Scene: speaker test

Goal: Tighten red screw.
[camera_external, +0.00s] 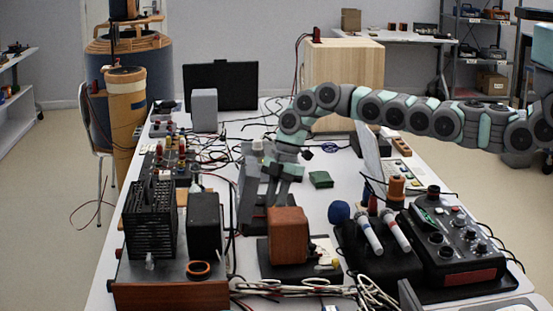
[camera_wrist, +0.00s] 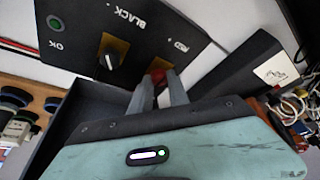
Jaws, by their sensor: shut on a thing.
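The red screw (camera_wrist: 157,75) sits in a tan patch on a black panel (camera_wrist: 75,40), beside the upside-down label RED. My gripper (camera_wrist: 158,82) is shut on it, one finger on each side; the fingers hide part of the screw. A black knob-like screw (camera_wrist: 110,60) stands to its left on its own tan patch, near the label BLACK. A green round light or button (camera_wrist: 54,22) marked OK is at the panel's upper left. In the external view my gripper (camera_external: 262,208) reaches down at the middle of the table; the red screw cannot be made out there.
A brown box (camera_external: 288,236) stands just in front of my gripper. A black amplifier-like case (camera_external: 205,222) is to the left, microphones (camera_external: 370,232) and a control box (camera_external: 450,240) to the right. Loose cables cover much of the white table (camera_external: 325,200); a small green block (camera_external: 320,179) lies behind.

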